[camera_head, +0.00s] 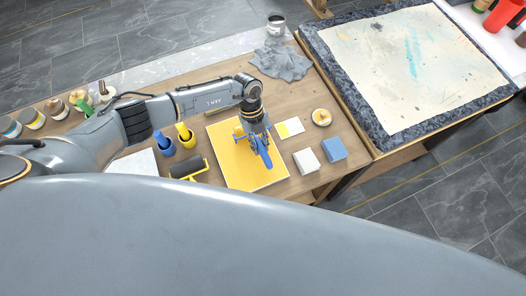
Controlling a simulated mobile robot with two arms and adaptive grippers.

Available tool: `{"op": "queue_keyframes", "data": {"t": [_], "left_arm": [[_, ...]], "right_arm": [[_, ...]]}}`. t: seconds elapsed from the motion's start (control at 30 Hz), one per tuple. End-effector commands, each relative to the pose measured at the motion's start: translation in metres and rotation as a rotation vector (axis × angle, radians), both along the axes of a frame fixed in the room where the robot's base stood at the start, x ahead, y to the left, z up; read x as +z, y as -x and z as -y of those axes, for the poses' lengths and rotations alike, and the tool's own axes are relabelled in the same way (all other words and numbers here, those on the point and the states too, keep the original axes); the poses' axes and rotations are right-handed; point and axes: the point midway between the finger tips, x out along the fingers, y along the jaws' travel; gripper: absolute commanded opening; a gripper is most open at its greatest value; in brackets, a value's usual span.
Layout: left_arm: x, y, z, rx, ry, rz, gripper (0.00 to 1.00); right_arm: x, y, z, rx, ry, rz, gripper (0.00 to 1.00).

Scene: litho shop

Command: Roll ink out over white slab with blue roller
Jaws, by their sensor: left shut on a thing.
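My left gripper (258,134) reaches in from the left and points down over the slab (242,172). It is shut on the blue roller (264,157), whose blue part shows below the gripper. The slab lies flat on the wooden table; its top is covered in yellow-orange, with a thin pale rim. Gripper and arm hide part of the roller and slab, and I cannot tell whether the roller touches the slab. My right gripper is not in view.
A dark roller with a yellow frame (187,168) lies left of the slab. Blue (163,144) and yellow (185,136) containers stand behind it. White (306,161) and blue (333,149) blocks sit at right. A grey cloth (281,64) and a can (276,25) are at the back.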

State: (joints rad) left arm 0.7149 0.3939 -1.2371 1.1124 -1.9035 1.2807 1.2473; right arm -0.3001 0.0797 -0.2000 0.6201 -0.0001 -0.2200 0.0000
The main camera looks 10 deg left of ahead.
Motion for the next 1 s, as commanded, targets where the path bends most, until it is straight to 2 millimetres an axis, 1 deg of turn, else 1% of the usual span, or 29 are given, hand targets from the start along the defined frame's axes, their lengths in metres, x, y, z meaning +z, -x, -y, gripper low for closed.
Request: {"op": "queue_keyframes", "data": {"t": [0.03, 0.1, 0.27, 0.5, 0.57, 0.87, 1.0], "left_arm": [[-0.004, -0.008, -0.005, 0.004, 0.0, 0.003, 0.0], [-0.003, -0.014, -0.01, 0.003, -0.001, 0.003, 0.0], [-0.001, -0.02, -0.014, 0.003, 0.0, 0.001, 0.0], [-0.005, -0.042, -0.031, 0.004, -0.001, 0.003, 0.0], [-0.004, -0.047, -0.035, 0.002, 0.0, 0.002, 0.0], [0.0, -0.048, -0.036, 0.0, 0.001, 0.001, 0.0], [0.007, -0.048, -0.036, 0.0, 0.001, 0.001, 0.0]], "right_arm": [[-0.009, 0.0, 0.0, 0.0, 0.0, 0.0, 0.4], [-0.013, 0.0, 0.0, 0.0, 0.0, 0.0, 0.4], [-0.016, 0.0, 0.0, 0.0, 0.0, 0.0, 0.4], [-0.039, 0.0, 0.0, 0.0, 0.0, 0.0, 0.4], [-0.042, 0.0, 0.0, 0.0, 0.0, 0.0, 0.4], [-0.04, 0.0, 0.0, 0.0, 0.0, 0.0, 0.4], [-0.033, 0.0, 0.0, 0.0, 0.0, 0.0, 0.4]]}}
